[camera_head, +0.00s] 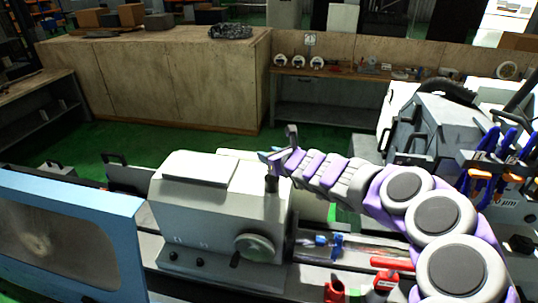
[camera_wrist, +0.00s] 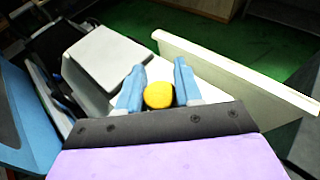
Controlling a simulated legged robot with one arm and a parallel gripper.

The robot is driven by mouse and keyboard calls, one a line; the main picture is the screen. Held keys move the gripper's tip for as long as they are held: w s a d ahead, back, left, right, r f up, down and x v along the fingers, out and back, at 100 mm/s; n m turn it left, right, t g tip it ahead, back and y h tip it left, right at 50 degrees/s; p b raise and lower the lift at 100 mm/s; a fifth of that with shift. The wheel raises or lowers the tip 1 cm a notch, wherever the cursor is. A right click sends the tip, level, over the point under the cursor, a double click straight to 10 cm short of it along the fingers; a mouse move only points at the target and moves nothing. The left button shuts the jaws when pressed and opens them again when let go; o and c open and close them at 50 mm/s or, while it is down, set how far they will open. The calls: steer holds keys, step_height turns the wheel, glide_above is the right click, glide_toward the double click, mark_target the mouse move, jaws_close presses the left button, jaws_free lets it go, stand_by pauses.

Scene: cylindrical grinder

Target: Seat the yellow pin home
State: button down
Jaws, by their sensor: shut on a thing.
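The yellow pin (camera_wrist: 159,95) shows in the wrist view as a rounded yellow top between the two blue fingers. My gripper (camera_wrist: 159,88) is shut on it. In the head view my gripper (camera_head: 268,156) is above the right end of the grey grinder housing (camera_head: 210,213). A dark upright cylinder (camera_head: 271,184) stands just below the fingers there. I cannot make out any yellow in the head view. The pin's lower part and any hole under it are hidden, so I cannot tell how deep it sits.
A handwheel (camera_head: 254,247) is on the housing's front. A blue-framed guard (camera_head: 72,205) stands at the left. Red parts (camera_head: 384,279) and a blue fitting (camera_head: 328,241) lie on the machine bed at right. A pale upright panel (camera_wrist: 235,72) is close in the wrist view.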

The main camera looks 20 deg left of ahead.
steer(key=shift+f+b, duration=1.6)
steer(key=shift+f, duration=0.1)
steer(key=c, duration=0.7)
jaws_free()
steer(key=shift+o, duration=0.2)
steer(key=shift+s+d+r, duration=0.2)
steer(key=shift+s+d, duration=0.25)
steer(key=shift+d, duration=0.1)
steer(key=p+v, duration=0.1)
steer(key=v, duration=1.4)
steer(key=shift+s+d, duration=0.2)
steer(key=shift+d, duration=0.05)
steer(key=shift+r, duration=0.15)
